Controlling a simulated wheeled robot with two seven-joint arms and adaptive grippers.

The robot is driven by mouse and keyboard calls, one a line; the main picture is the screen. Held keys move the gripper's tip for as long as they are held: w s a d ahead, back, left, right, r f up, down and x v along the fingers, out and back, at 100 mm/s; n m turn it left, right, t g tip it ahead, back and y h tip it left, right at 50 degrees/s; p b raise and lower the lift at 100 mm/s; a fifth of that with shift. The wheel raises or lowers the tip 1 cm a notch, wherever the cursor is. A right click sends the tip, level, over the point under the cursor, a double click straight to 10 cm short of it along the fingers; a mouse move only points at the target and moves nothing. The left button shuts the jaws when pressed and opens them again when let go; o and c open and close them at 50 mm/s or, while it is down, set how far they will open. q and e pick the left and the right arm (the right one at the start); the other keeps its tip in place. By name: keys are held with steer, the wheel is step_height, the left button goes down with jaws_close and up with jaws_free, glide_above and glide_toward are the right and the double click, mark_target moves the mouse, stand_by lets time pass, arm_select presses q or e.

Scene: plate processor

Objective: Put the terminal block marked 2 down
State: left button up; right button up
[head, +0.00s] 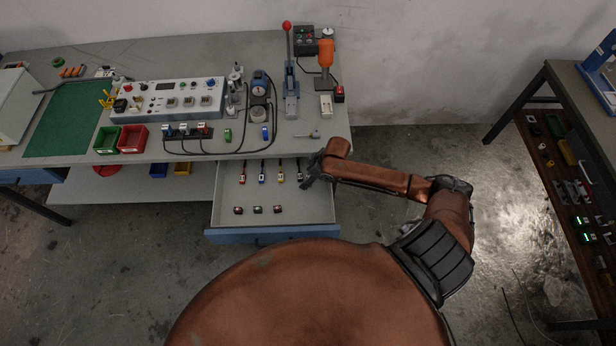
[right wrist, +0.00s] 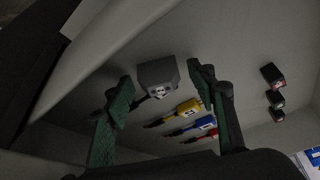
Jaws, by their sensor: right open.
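My right gripper (head: 313,170) is over the right side of the open drawer (head: 325,208). In the right wrist view its green fingers (right wrist: 163,84) are apart, with a grey tool handle (right wrist: 158,73) visible between and beyond them; I see no grip on it. Three small dark blocks with red parts (head: 257,210) lie in the drawer's front half; they also show at the right of the right wrist view (right wrist: 275,97). I cannot read a 2 on any block, so I cannot tell which is the terminal block marked 2. My left gripper is out of view.
Red, blue and yellow-handled tools (head: 262,178) lie in a row left of my right gripper. The bench above holds a control box (head: 170,98), a lever press (head: 290,95), green (head: 108,140) and red (head: 132,139) bins, and small green and blue pieces.

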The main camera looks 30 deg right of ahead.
steer(key=p+v, duration=0.2)
steer(key=v, duration=1)
steer(key=shift+r, duration=0.1)
